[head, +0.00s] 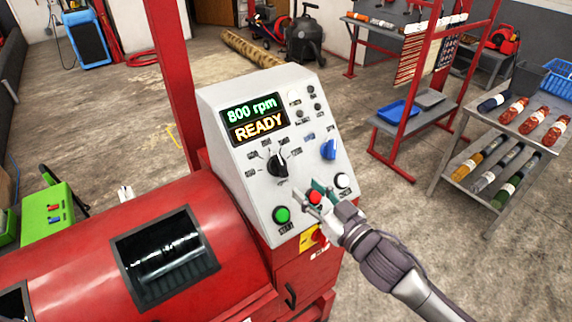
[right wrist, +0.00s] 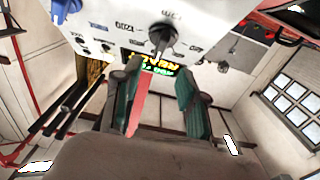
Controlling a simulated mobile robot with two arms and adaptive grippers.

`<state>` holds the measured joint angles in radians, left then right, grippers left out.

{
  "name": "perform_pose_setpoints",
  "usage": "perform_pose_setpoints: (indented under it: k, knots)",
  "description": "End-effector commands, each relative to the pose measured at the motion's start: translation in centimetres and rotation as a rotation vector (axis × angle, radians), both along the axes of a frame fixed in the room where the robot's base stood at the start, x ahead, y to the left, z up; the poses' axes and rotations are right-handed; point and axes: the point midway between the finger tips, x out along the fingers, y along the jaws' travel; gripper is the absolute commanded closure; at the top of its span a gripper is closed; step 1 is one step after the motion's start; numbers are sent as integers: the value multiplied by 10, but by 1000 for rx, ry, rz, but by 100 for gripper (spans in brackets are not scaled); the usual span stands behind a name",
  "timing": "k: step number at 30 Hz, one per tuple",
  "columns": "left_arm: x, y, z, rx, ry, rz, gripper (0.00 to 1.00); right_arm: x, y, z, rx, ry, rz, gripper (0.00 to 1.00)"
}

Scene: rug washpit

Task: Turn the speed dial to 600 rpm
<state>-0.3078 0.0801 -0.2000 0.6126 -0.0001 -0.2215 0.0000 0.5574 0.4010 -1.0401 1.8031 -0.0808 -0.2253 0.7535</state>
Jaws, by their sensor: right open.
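The grey control panel (head: 232,168) stands on the red machine. Its display (head: 254,119) reads "800 rpm" and "READY". The black speed dial (head: 277,163) sits below the display with labels around it; its exact pointer setting is too small to read. In the right wrist view the dial (right wrist: 162,36) shows upside down, just beyond the fingertips. My right gripper (head: 312,191) is open in front of the panel's lower part, to the lower right of the dial and apart from it. Its two green-padded fingers (right wrist: 160,88) hold nothing. My left gripper is not in view.
A blue knob (head: 328,149) is right of the dial. Green (head: 281,215) and white (head: 342,180) buttons sit lower; a red button (head: 316,198) is close by my right fingers. A yellow-backed red switch (head: 312,238) is below. Shelves stand at right.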

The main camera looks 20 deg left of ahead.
Motion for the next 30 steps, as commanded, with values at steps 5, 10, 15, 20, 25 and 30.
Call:
perform_pose_setpoints:
  k: [5,10,15,20,25,30]
  knots:
    - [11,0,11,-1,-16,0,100,25,33,3,0,-1,1,58]
    - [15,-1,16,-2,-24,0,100,43,56,2,0,0,0,58]
    - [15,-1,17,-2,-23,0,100,52,68,1,1,-1,1,58]
    - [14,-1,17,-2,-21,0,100,55,71,0,-1,1,0,58]
    - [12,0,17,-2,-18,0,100,55,71,0,0,0,0,58]
    - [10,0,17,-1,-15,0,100,55,71,0,0,0,0,80]
